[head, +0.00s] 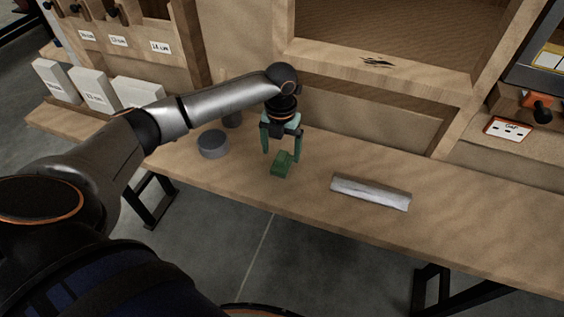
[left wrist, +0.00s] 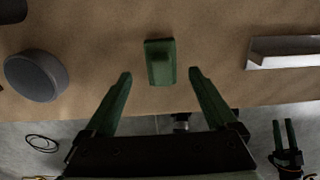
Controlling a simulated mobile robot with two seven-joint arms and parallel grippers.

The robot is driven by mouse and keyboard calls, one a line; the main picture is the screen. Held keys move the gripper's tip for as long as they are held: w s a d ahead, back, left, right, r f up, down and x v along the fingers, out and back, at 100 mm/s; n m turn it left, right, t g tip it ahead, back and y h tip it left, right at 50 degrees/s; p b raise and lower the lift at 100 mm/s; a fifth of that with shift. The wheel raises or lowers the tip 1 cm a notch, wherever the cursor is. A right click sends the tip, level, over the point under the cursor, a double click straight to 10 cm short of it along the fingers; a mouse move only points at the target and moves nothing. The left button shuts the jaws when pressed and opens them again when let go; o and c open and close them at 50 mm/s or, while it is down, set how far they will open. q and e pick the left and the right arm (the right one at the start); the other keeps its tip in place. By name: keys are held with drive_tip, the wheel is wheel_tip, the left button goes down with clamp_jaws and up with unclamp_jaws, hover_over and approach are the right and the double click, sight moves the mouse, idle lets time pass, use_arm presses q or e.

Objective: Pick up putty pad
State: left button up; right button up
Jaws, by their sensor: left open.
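A small green pad (head: 283,164) with a raised block on top, which I take for the putty pad, lies on the wooden bench. It also shows in the left wrist view (left wrist: 160,72), ahead of my fingers. My left gripper (head: 281,153) points down just above the pad, with its green fingers apart. In the left wrist view my left gripper (left wrist: 160,80) is open and empty, its fingertips on either side of the pad's near end.
A dark grey round tin (head: 213,145) stands left of the pad, with another grey cylinder (head: 232,118) behind it. A long silvery-white bar (head: 370,192) lies to the right. The bench's front edge is close to the pad. A wooden cabinet frame (head: 380,68) rises behind.

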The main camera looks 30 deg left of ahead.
sight(282, 155)
use_arm(q)
wheel_tip(282, 155, down, 4)
drive_tip(key=shift+d+r, duration=0.1)
drive_tip(key=shift+w, duration=0.1)
clamp_jaws()
idle(0.7)
